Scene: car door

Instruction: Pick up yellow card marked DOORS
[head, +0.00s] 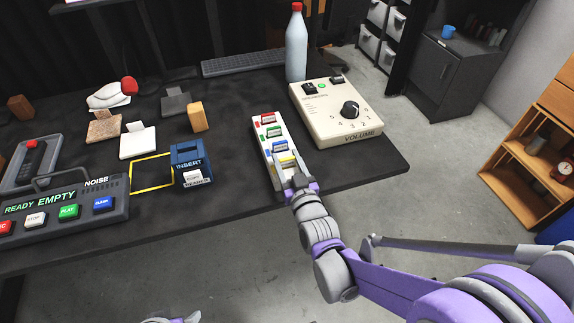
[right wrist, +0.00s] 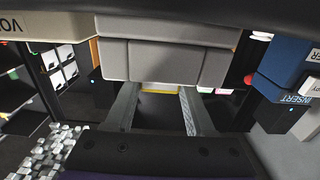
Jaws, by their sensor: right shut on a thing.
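The yellow card (head: 288,161) is in the front slot of a white card rack (head: 262,150) near the table's front edge. Its marking is too small to read. My right gripper (head: 291,181) is at the front end of the rack, shut on the yellow card. In the right wrist view, a thin yellow strip of the card (right wrist: 160,87) shows between the fingertips (right wrist: 158,98). The fingers hide part of the card in the head view. Only a small piece of my left arm (head: 178,319) shows at the bottom edge, and its fingers cannot be made out.
Red, green and blue cards stand in the rack behind the yellow one. A cream VOLUME box (head: 335,112) is close on the right, with a bottle (head: 296,48) behind. A blue INSERT reader (head: 190,160) and a button panel (head: 65,212) stand left.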

